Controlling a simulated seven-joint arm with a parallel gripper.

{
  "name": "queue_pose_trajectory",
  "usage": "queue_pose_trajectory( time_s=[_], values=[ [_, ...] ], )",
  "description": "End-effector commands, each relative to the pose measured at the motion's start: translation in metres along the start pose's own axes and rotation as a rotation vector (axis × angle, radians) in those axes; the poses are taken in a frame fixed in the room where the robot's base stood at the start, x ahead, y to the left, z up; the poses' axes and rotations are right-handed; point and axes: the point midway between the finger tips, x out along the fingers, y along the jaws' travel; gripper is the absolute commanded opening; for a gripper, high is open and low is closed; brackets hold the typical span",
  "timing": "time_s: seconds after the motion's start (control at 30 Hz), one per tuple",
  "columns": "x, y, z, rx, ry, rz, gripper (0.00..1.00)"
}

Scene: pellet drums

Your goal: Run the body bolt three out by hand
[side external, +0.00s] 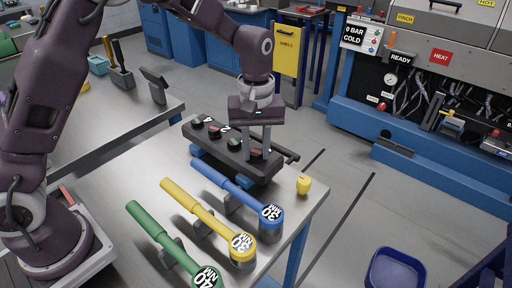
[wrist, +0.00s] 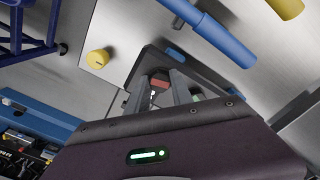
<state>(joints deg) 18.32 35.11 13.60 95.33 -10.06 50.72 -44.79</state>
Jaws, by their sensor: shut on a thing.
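A long black block (side external: 222,152) sits on blue supports on the bench, with several red and green topped bolts along its upper face and white numbers, of which 4 and 2 can be read. My gripper (side external: 257,152) points down at the block's near right end, its jaws shut on a red-topped bolt (side external: 256,156) there. In the wrist view, the red bolt head (wrist: 160,81) shows between my fingertips (wrist: 162,92). The bolt's number is hidden, and its lower part is out of sight.
Blue (side external: 235,190), yellow (side external: 205,215) and green (side external: 160,235) torque wrenches lie on stands in front of the block. A small yellow knob (side external: 303,185) stands near the bench's right corner. A blue bin (side external: 395,270) is on the floor; a blue machine stands behind.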

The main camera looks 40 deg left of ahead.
Motion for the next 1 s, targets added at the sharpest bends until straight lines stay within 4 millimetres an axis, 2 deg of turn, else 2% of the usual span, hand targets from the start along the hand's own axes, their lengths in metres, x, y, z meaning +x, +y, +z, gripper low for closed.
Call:
queue_pose_trajectory(
  time_s=[0.1,0.13,0.2,0.23,0.57,0.8,1.0],
  values=[
    [0.002,-0.002,0.001,0.001,-0.004,-0.008,0.0],
    [0.002,-0.002,0.001,0.001,-0.004,-0.008,0.33],
    [0.002,-0.002,0.001,0.001,-0.004,-0.007,0.47],
    [0.002,-0.002,0.001,0.001,-0.003,-0.006,0.49],
    [-0.005,0.0,0.0,0.001,0.0,-0.001,0.49],
    [-0.053,0.0,0.0,0.001,0.0,0.001,0.49],
    [-0.07,-0.001,0.0,0.001,-0.001,-0.003,0.49]
  ],
)
